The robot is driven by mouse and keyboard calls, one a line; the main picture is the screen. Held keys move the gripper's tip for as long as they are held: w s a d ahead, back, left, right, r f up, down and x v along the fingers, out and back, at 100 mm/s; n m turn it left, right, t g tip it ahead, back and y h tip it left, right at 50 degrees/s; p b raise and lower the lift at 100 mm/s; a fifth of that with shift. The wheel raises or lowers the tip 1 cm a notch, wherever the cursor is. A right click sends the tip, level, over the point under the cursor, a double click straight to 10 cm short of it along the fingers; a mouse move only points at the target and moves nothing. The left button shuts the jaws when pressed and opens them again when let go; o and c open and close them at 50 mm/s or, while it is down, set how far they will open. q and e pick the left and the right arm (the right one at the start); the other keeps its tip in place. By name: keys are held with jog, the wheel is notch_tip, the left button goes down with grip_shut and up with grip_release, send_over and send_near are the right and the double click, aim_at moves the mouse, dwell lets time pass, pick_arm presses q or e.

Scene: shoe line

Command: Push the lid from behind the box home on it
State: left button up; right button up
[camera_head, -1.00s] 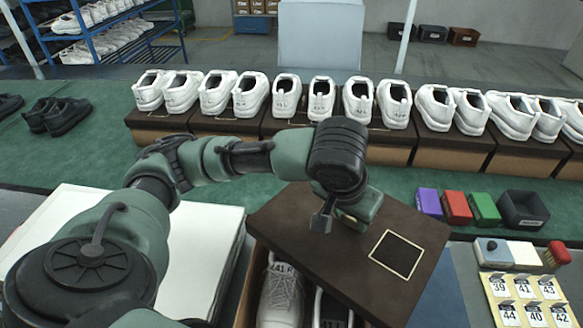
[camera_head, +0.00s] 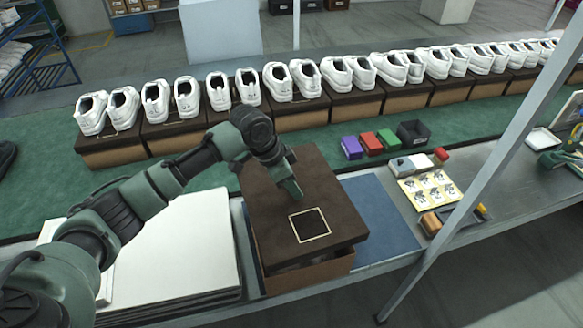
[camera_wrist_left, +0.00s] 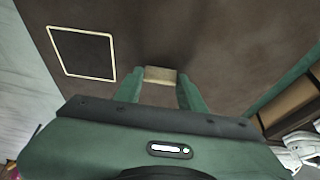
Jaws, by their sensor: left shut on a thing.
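The dark brown lid (camera_head: 262,200), with a pale-framed black square on top, lies over the brown box (camera_head: 308,275). A dark gap shows under its front edge, and the box's front wall shows below; the inside is hidden. My left gripper (camera_head: 294,192) points down at the lid's top, near its middle, behind the framed square. In the left wrist view the fingers (camera_wrist_left: 162,88) are closed on a small tan piece (camera_wrist_left: 160,75) against the brown lid surface (camera_wrist_left: 215,45). I cannot tell whether this piece belongs to the lid. My right gripper is out of view.
A white stack (camera_head: 180,250) stands left of the box and a blue mat (camera_head: 378,220) lies right of it. A row of white shoes on boxes (camera_head: 300,113) stands behind. A grey post (camera_head: 480,185) crosses at right.

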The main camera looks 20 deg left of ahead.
aim_at(289, 194)
pick_arm(q)
jog(key=shift+r+m, duration=0.15)
jog(key=shift+m, duration=0.15)
jog(key=shift+s+a+f+b, duration=0.15)
jog(key=shift+f+b, duration=0.15)
jog(key=shift+f, duration=0.25)
jog(key=shift+f+b, duration=0.3)
notch_tip(289, 194, down, 3)
jog(key=b, duration=0.3)
jog(key=shift+r, duration=0.1)
jog(key=shift+f+b, duration=0.35)
jog(key=shift+b, duration=0.1)
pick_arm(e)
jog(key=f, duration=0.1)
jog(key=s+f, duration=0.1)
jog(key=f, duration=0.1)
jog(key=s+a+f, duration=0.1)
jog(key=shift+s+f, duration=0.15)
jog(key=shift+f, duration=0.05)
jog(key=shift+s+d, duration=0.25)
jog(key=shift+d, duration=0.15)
pick_arm(q)
jog(key=shift+r, duration=0.1)
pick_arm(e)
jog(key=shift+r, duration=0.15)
pick_arm(q)
jog(key=shift+p, duration=0.55)
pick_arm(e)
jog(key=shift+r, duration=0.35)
